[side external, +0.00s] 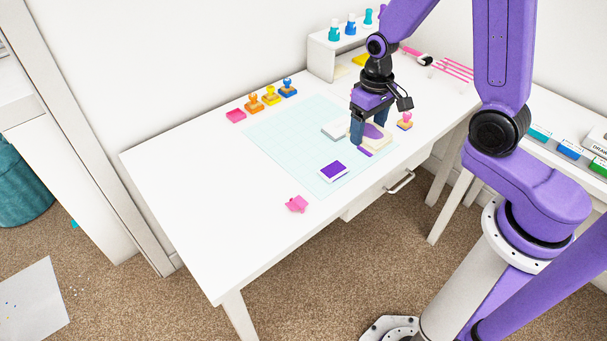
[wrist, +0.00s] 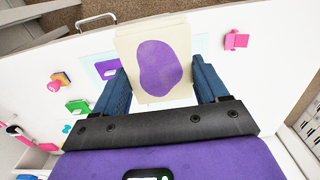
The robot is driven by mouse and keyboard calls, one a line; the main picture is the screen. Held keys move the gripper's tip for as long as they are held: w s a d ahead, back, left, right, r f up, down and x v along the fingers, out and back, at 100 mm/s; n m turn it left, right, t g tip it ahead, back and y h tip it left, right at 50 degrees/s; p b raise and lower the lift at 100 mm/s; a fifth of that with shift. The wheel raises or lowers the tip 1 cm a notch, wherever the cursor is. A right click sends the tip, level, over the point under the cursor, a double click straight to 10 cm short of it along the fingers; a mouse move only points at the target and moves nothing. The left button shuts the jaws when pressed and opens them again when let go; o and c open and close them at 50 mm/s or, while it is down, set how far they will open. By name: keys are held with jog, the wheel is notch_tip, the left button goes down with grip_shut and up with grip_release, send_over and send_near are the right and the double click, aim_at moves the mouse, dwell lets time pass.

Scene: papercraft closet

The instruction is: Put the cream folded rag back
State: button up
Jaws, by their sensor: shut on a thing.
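The cream folded rag (side external: 384,141) carries a big purple patch and lies between the blue fingers of my gripper (side external: 370,132) over the right part of the pale cutting mat (side external: 285,130). In the wrist view the rag (wrist: 180,30) fills the space between the fingertips, with its purple patch facing the camera. My gripper (wrist: 157,85) is shut on its two sides. I cannot tell whether the rag touches the mat or hangs just above it.
A purple ink pad (side external: 333,170) and a grey block (side external: 334,131) are near the rag. A pink stamp (side external: 405,120) stands to its right. Several stamps line the mat's back left. A white shelf (side external: 322,58) with bottles stands behind.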

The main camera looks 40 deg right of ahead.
jog(key=w+a+f, duration=0.2)
jog(key=w+a, duration=0.2)
jog(key=a, duration=0.4)
send_over(252, 190)
jog(key=f, duration=1.1)
jog(key=shift+s+d+f, duration=0.1)
jog(key=shift+s+f, duration=0.15)
jog(key=shift+s, duration=0.1)
jog(key=shift+w+f, duration=0.35)
jog(key=shift+f, duration=1.65)
jog(key=shift+f, duration=0.15)
jog(key=o, duration=1)
jog(key=shift+o, duration=0.2)
